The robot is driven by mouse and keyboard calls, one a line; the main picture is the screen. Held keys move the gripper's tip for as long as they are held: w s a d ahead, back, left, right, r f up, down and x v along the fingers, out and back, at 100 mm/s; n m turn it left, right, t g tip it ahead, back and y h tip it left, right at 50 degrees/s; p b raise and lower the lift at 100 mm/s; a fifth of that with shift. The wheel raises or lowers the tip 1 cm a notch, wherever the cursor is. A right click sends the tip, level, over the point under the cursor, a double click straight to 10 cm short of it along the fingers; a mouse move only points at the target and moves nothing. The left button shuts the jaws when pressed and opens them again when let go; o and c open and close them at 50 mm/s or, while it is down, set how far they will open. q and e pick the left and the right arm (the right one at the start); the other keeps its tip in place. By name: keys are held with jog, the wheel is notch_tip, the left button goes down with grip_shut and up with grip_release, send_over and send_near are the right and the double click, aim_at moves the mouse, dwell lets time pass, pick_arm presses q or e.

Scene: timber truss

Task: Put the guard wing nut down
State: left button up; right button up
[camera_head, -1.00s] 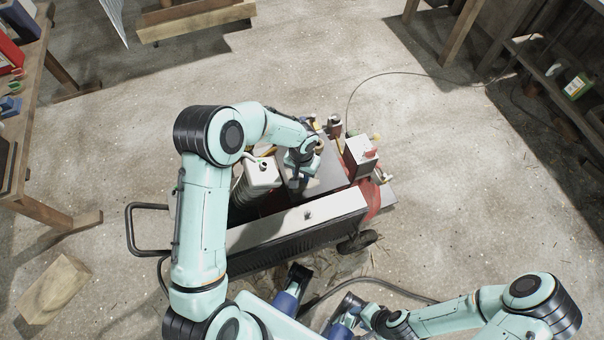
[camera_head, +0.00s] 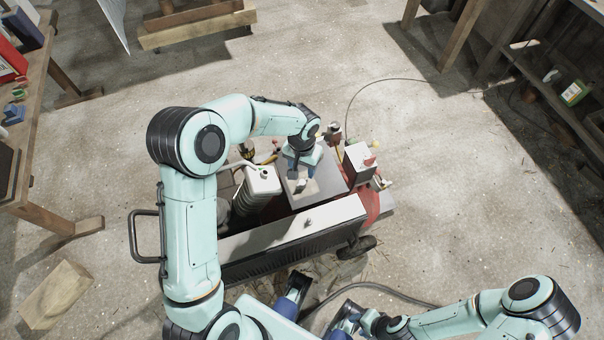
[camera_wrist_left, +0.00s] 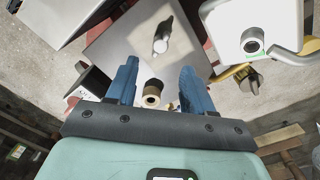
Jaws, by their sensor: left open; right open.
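A small silver-grey piece, which I take to be the guard wing nut (camera_wrist_left: 162,42), lies on a grey metal plate (camera_wrist_left: 118,42) of the machine. It also shows on the plate in the head view (camera_head: 300,185). My left gripper (camera_wrist_left: 158,68) is open and empty above the plate, its blue fingers spread apart. The piece lies beyond the fingertips, apart from them. In the head view my left gripper (camera_head: 301,168) is small and partly hidden by its wrist. My right gripper (camera_head: 322,296) is open and empty at the bottom edge, in front of the machine.
A tan-ended cylinder (camera_wrist_left: 152,93) shows between the left fingers, farther away. A long cover (camera_head: 285,238) runs along the near side.

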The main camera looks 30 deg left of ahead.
pick_arm(q)
notch_tip(320, 180, up, 2)
jog(key=shift+r, duration=0.25)
jog(key=shift+r, duration=0.1)
dwell(0.4)
